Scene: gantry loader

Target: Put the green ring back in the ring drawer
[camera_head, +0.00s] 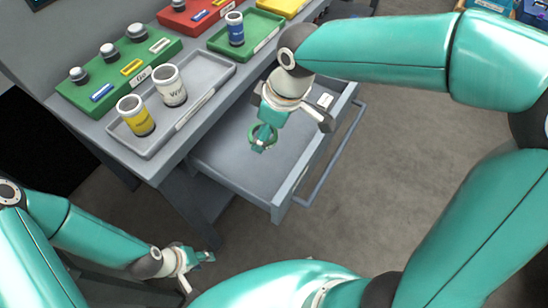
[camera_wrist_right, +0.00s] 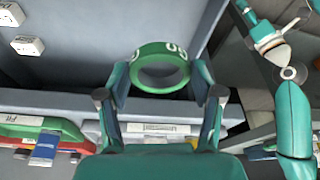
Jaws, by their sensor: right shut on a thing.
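The green ring (camera_head: 263,146) is held between the fingertips of my right gripper (camera_head: 264,138), above the open drawer (camera_head: 222,158). In the right wrist view the ring (camera_wrist_right: 152,50) sits between the two fingers of the right gripper (camera_wrist_right: 160,82), with white marks on its band. The grey drawer floor (camera_wrist_right: 90,45) lies beyond it, and the ring appears clear of it. My left gripper (camera_head: 197,268) is low at the left, empty, with its fingers apart. It also shows at the upper right of the right wrist view (camera_wrist_right: 265,22).
Small white labelled pieces (camera_wrist_right: 28,45) lie in the drawer, at its far end. Above the drawer, the bench carries a grey tray (camera_head: 200,72) with yellow and white cups, and green (camera_head: 118,78), red and yellow trays. The drawer's handle bar (camera_head: 335,150) sticks out over open floor.

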